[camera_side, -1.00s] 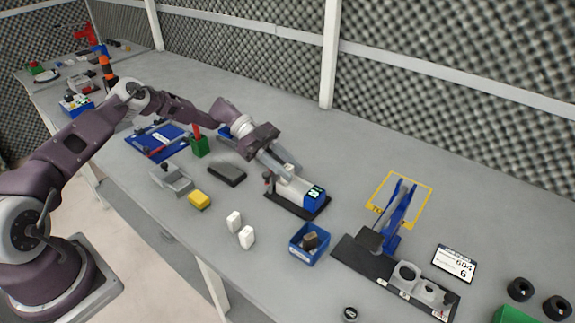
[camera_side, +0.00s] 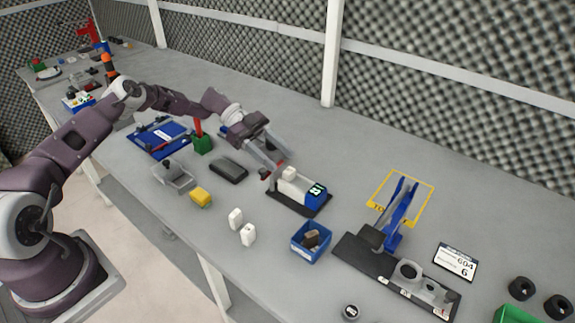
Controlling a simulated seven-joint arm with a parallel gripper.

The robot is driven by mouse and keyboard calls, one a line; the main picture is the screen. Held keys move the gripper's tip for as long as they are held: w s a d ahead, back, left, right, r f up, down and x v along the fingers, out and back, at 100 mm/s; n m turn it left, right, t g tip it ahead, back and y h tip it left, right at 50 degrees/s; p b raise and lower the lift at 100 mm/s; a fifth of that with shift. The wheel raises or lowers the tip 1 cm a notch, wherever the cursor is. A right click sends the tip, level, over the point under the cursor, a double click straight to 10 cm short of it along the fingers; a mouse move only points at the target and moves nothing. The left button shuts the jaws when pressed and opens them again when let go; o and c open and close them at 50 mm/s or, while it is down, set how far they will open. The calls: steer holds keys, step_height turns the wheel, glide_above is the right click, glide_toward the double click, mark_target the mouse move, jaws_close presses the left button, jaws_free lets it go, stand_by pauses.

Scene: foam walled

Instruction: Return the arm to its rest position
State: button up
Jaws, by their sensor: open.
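My gripper (camera_side: 275,160) is open and empty. It hangs over the grey table (camera_side: 350,155), just behind and above a black-based device (camera_side: 300,192) with a white body and a blue end with a dark display. The gripper is apart from the device, as far as this one view shows. My arm reaches in from the left, bent at the elbow. A small white block sits on top of the device, close to the fingertips.
A blue bin (camera_side: 311,243), a black fixture with a blue lever (camera_side: 395,228), two white blocks (camera_side: 242,226), a yellow block (camera_side: 201,197), a dark grey block (camera_side: 229,170) and a green holder (camera_side: 203,145) stand around. The table's back right is mostly clear.

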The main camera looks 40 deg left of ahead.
steer(key=v, duration=0.2)
steer(key=shift+a+r, duration=0.15)
steer(key=shift+a, duration=0.05)
steer(key=s+d+r+n+y, duration=0.45)
steer(key=s+r, duration=0.35)
steer(key=r, duration=0.2)
steer(key=s+d+r+n+y, duration=0.3)
steer(key=s+r+y, duration=0.3)
steer(key=s+r, duration=0.3)
steer(key=s+a+r+n+t+y, duration=0.1)
steer(key=s+n+t, duration=0.1)
steer(key=s+n, duration=0.3)
steer(key=s+a+r+n+t+y, duration=0.2)
steer(key=s+n, duration=0.3)
steer(key=s, duration=0.9)
steer(key=shift+r+t, duration=0.3)
steer(key=shift+t, duration=0.5)
